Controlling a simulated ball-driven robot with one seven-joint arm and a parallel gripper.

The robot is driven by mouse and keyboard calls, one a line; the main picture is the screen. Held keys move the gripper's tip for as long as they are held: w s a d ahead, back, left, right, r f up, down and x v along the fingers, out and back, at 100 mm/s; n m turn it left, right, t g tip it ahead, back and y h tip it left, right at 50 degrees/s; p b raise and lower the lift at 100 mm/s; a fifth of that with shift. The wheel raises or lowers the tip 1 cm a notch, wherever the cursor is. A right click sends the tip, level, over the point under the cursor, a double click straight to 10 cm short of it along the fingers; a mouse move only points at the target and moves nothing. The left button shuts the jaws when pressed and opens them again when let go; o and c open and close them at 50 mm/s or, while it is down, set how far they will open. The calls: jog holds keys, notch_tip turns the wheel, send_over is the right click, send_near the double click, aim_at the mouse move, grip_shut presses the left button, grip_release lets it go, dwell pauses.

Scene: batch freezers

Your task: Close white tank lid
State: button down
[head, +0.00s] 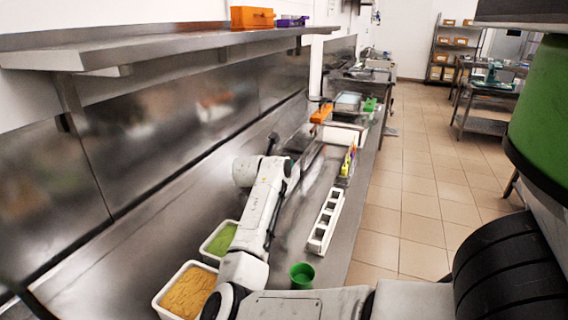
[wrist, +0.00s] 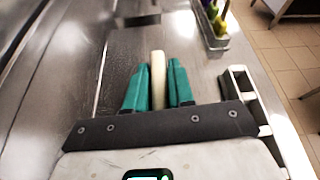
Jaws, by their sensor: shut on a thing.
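My gripper (wrist: 157,66) is at the centre of the wrist view. Its two teal fingers are shut on a narrow cream bar (wrist: 158,82), which stands between them and reaches slightly past the fingertips. I cannot tell whether the bar belongs to a lid. In the head view my arm reaches over the steel counter, and the fingers cannot be made out. A white box-like thing (head: 340,134) stands farther along the counter, with an orange item (head: 321,113) beside it. I cannot tell for sure whether it is the white tank, and no lid shows clearly.
A white slotted rack (head: 325,222) lies right of my gripper, also in the wrist view (wrist: 240,84). A holder with colourful utensils (head: 347,163) is beyond it. A green cup (head: 301,275), a green-filled tub (head: 208,246) and a yellow-filled tub (head: 161,297) are near my arm.

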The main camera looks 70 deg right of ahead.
jog(key=shift+f, duration=0.25)
jog(key=c, duration=1.1)
grip_release()
jog(key=shift+r, duration=0.1)
jog(key=b+v, duration=0.2)
jog(key=v, duration=0.8)
jog(key=shift+a+r, duration=0.1)
jog(key=shift+a, duration=0.3)
